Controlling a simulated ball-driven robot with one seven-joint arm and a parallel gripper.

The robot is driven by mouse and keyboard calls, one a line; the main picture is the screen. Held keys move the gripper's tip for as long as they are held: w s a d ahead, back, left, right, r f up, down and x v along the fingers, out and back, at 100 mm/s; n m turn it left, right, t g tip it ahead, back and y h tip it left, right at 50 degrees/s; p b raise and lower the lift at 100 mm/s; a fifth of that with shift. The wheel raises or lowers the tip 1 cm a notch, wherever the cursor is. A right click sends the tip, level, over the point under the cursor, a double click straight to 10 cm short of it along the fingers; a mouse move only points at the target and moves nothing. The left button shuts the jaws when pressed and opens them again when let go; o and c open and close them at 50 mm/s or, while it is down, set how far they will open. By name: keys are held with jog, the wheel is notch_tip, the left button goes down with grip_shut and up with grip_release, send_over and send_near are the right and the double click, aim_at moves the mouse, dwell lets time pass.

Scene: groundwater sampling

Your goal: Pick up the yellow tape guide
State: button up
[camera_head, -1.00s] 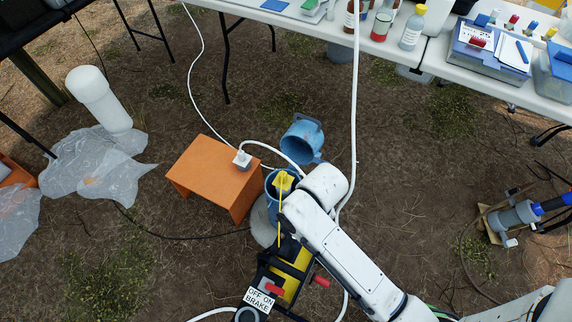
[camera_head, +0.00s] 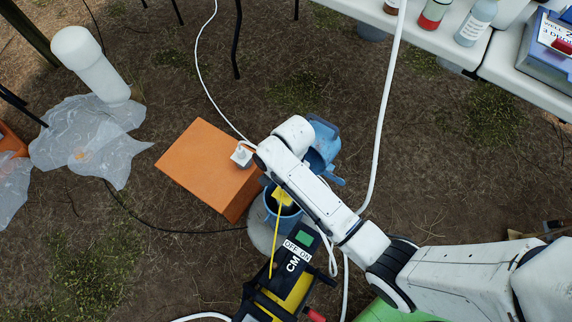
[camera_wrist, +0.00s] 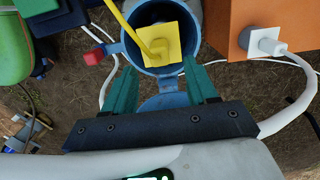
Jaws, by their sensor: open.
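The yellow tape guide (camera_head: 284,196) is a square yellow plate at the mouth of the blue well casing (camera_head: 270,207). In the wrist view the guide (camera_wrist: 172,38) lies just beyond my fingertips, with a yellow tape (camera_wrist: 122,22) running to it. My gripper (camera_wrist: 160,68) is open. Its two green fingers are apart, one on each side below the guide, with nothing between them in their grip. In the head view my arm hides the gripper.
The casing's blue lid (camera_head: 322,150) hangs open. An orange box (camera_head: 210,165) with a white plug (camera_head: 242,154) stands beside the casing. A black and yellow tape reel (camera_head: 290,275) stands in front. White hoses cross the ground. Tables stand behind.

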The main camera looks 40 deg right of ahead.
aim_at(277, 194)
jog(key=shift+s+a+f+b, duration=0.1)
jog(key=shift+a+f+b, duration=0.2)
jog(key=shift+f, duration=0.85)
jog(key=shift+s+a+f+b, duration=0.1)
jog(key=shift+f+b, duration=0.3)
jog(key=shift+f, duration=0.7)
jog(key=shift+s+a+f+b, duration=0.1)
jog(key=shift+a+f+b, duration=0.2)
jog(key=shift+f, duration=0.85)
jog(key=shift+d, duration=0.1)
grip_shut()
jog(key=shift+r, duration=0.1)
